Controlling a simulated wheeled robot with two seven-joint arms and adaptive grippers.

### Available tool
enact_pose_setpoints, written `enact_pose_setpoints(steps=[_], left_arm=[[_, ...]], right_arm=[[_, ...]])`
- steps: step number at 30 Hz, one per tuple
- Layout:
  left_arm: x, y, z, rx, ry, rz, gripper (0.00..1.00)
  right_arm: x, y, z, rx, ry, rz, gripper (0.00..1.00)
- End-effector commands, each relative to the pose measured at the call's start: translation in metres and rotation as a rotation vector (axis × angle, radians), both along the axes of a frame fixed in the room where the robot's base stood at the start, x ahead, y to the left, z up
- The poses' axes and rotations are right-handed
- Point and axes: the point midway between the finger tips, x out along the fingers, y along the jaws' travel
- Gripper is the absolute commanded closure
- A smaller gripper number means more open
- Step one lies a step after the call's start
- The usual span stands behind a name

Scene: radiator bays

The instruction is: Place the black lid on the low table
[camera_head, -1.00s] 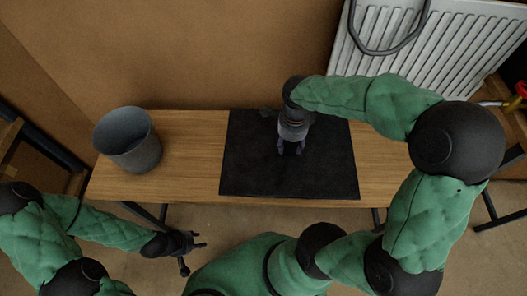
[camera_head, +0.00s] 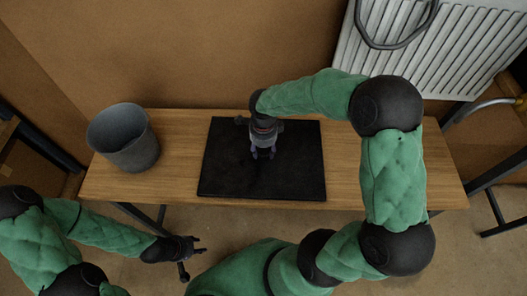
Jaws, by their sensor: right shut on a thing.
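The black lid (camera_head: 225,170) is a flat, dark rectangular panel over the middle of the low wooden table (camera_head: 385,175). It looks level, with its near edge close to the table's front edge. I cannot tell whether it touches the tabletop or sits just above it. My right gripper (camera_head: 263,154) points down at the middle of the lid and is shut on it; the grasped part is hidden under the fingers. My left gripper (camera_head: 203,245) is open and empty, in front of the table at the lower left.
A grey bucket (camera_head: 124,140) stands on the table's left end, with a small gap to the lid. A white radiator (camera_head: 440,45) with a grey hose is on the wall at the upper right. Bare tabletop shows right of the lid.

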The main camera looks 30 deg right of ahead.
Motion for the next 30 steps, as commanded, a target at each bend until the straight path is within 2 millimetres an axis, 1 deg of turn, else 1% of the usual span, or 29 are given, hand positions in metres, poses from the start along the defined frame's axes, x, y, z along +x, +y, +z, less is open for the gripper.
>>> enact_pose_setpoints(steps=[1,2,9,14,15,16,17,26,30], left_arm=[[0.0,0.0,-0.003,0.0,0.0,0.0,0.6],[0.0,0.0,-0.0031,0.0,0.0,0.0,0.6],[-0.0001,0.0,-0.0021,0.0,0.0,0.0,0.6],[0.0,-0.0001,-0.0067,0.0,0.0,0.0,0.6],[-0.0001,-0.0001,-0.0055,0.0,0.0,0.0,0.6],[-0.0001,0.0,-0.0053,0.0,0.0,0.0,0.6],[-0.0001,-0.0001,-0.0052,0.0,0.0,0.0,0.6],[0.0,0.0,-0.005,0.0,0.0,0.0,0.6],[0.0,0.0,-0.0005,0.0,0.0,0.0,0.6]], right_arm=[[0.0009,-0.0007,-0.0054,0.0,-0.002,-0.001,1.0],[0.0012,-0.0007,-0.0066,0.0,-0.004,-0.001,1.0],[0.0013,-0.0008,-0.0058,0.0,-0.004,-0.001,1.0],[0.0012,-0.0007,-0.0103,0.0,-0.004,-0.001,1.0],[0.0004,-0.0005,-0.0099,0.0,-0.002,0.0,0.42],[0.0004,-0.0005,-0.0097,0.0,-0.002,0.0,0.33],[0.0003,-0.0004,-0.0096,0.0,-0.002,0.0,0.29],[0.0002,-0.0005,-0.0094,0.0,-0.002,0.0,0.29],[0.0003,-0.0004,-0.0049,0.0,-0.002,0.0,0.29]])
